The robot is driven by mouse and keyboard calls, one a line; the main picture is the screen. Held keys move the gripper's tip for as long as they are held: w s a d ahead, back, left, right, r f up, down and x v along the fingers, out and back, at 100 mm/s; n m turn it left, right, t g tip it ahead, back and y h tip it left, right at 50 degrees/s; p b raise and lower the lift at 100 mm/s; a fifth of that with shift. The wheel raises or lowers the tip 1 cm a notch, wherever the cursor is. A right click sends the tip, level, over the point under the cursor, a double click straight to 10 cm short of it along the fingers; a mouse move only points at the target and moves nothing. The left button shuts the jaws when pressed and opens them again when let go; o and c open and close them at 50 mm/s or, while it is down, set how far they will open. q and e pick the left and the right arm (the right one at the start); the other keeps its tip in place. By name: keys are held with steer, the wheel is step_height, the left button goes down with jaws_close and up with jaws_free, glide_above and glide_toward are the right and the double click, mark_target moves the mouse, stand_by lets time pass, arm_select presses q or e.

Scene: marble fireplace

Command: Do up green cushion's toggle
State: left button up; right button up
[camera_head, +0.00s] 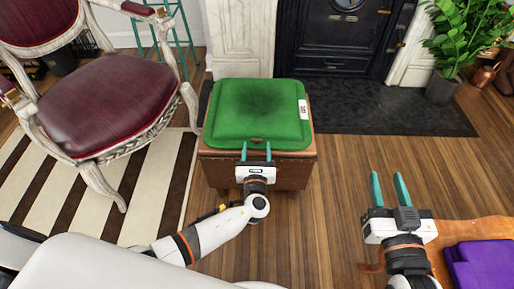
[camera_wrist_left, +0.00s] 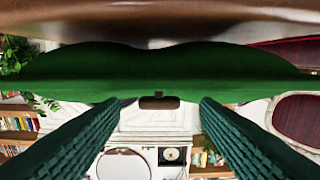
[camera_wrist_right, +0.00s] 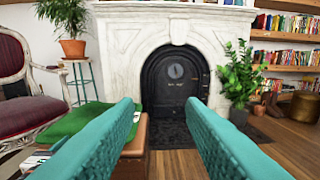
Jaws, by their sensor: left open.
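The green cushion (camera_head: 262,105) lies flat on a brown leather-like stool (camera_head: 225,170), with a white label on its right side. In the left wrist view the cushion's edge (camera_wrist_left: 80,88) spans the picture, upside down. A small brown toggle (camera_wrist_left: 158,102) hangs at the middle of that edge; whether it is fastened cannot be told. My left gripper (camera_head: 256,150) is open at the cushion's front edge, its fingers (camera_wrist_left: 160,108) on either side of the toggle, apart from it. My right gripper (camera_head: 387,180) is open and empty, right of the stool. The cushion also shows in the right wrist view (camera_wrist_right: 85,118).
A burgundy armchair (camera_head: 110,105) stands left on a striped rug (camera_head: 155,185). The fireplace (camera_head: 335,40) is behind, with a potted plant (camera_head: 455,40) at right. A purple folded cloth (camera_head: 482,265) lies at lower right. Wood floor is clear between stool and right gripper.

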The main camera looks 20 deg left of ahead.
arm_select(q)
steer(key=shift+x, duration=0.85)
arm_select(e)
steer(key=shift+a+r+t+y, duration=0.15)
steer(key=shift+r+t+y, duration=0.15)
steer(key=shift+r+t, duration=0.45)
steer(key=shift+r, duration=0.15)
arm_select(q)
steer(key=c, duration=1)
steer(key=shift+w+d+n+y, duration=0.1)
steer(key=shift+d+n+y, duration=0.15)
steer(key=shift+n+y, duration=0.3)
steer(key=shift+d+f+n+g+y+b, duration=0.15)
steer(key=shift+n+g+y+b, duration=0.3)
steer(key=shift+n+g+y, duration=0.5)
steer(key=shift+y, duration=0.6)
arm_select(e)
step_height(320, 180, up, 3)
steer(key=shift+s+a+f+t+y, duration=0.15)
steer(key=shift+t+y, duration=0.15)
steer(key=shift+t, duration=0.65)
arm_select(q)
steer(key=o, duration=1)
